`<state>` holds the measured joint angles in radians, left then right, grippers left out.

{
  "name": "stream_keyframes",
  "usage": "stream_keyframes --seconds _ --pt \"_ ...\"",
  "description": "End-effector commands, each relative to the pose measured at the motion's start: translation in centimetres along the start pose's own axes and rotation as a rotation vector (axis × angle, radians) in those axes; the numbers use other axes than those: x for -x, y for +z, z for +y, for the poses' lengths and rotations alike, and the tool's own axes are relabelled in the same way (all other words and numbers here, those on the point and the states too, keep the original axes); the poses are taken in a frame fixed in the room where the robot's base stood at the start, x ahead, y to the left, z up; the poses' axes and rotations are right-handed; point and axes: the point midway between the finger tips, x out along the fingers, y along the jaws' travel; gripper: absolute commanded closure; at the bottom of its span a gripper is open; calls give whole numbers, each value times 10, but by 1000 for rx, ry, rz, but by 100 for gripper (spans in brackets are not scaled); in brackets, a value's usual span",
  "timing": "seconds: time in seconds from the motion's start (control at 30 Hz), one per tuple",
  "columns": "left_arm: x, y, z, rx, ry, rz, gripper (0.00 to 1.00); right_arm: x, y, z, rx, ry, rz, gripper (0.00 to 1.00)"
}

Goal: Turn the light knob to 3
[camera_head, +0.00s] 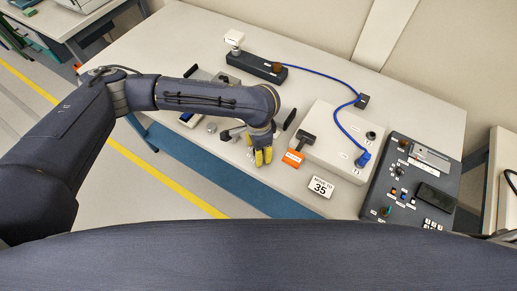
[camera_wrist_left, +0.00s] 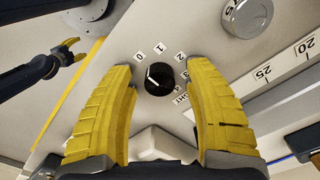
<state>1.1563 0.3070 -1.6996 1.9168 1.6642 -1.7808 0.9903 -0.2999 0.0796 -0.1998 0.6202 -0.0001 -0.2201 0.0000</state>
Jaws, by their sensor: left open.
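The light knob (camera_wrist_left: 159,79) is a round black dial with a white pointer line in the left wrist view. Its pointer leans up-left, toward the 0 label (camera_wrist_left: 139,57). Labels 1 (camera_wrist_left: 160,48) and 2 (camera_wrist_left: 180,57) follow around it; the 3 label is partly hidden by a finger, near the LIGHT label. My left gripper (camera_wrist_left: 160,100) is open, its yellow fingers on either side of the knob, with visible gaps. In the head view my left gripper (camera_head: 263,157) points down at the table and hides the knob. My right gripper (camera_wrist_left: 73,51) shows at the wrist view's upper left, fingers apart.
In the head view, a sign reading 35 (camera_head: 321,187), an orange block (camera_head: 293,158), a white box (camera_head: 335,160) and a dark control panel (camera_head: 410,190) stand to the right.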

Motion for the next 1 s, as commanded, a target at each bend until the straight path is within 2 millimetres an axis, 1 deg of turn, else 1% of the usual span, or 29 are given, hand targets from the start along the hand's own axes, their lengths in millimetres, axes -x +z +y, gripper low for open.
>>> stream_keyframes --seconds 0.23,0.27,0.73,1.0 --pt "0 0 0 0 0 0 48 0 0 0 0 0 0 42" --pt "0 0 0 0 0 0 46 0 0 0 0 0 0 42" --pt "0 0 0 0 0 0 100 0 0 0 0 0 0 42" --pt "0 0 0 -12 -1 1 100 0 0 0 0 0 0 42"
